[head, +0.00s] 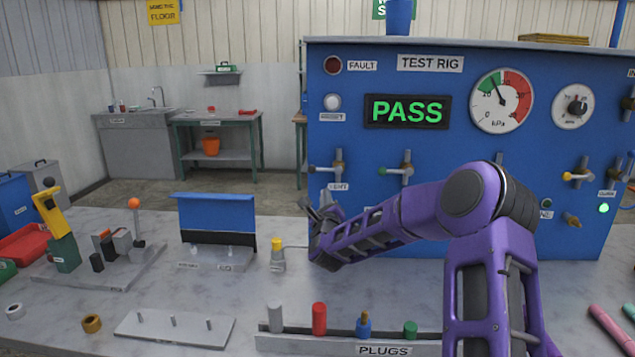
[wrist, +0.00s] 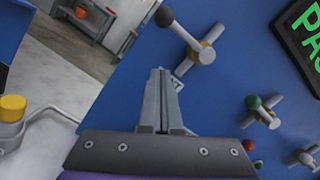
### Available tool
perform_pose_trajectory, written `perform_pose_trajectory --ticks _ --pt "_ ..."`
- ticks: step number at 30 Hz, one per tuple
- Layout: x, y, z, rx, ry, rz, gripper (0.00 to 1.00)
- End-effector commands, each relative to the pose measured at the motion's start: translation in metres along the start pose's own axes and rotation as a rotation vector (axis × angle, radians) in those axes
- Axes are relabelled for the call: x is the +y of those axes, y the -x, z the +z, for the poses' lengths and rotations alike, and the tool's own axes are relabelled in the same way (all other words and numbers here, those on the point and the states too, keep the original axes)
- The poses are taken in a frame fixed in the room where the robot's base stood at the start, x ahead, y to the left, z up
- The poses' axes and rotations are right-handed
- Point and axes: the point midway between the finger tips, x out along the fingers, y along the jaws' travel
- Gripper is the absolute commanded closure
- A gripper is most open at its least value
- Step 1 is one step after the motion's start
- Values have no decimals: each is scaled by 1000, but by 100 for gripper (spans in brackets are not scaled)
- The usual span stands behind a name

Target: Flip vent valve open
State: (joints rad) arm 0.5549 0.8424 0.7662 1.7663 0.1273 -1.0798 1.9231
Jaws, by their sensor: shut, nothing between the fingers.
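The vent valve (head: 339,168) is on the left of the blue test rig panel, above its VENT label. Its lever lies level in the head view, with a dark ball knob (head: 312,169) at the left end. In the wrist view the valve (wrist: 204,54) is at top centre, its knob at the upper left. My gripper (head: 319,203) is below the valve and in front of the panel. The wrist view shows its two fingers (wrist: 161,78) together, with nothing between them. They appear apart from the lever. The gripper partly covers the panel below the label.
A green-knobbed valve (head: 396,172) is right of the vent valve. The display (head: 408,111) reads PASS. A yellow-capped fitting (head: 278,254) stands on the bench left of my gripper, near a blue upright plate (head: 217,213). The plug rack (head: 385,347) lies at the front.

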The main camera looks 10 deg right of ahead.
Motion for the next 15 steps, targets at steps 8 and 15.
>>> perform_pose_trajectory --ticks 8,15 --pt "-1 -15 33 -2 0 -1 100" --pt "0 -17 39 0 0 0 100"
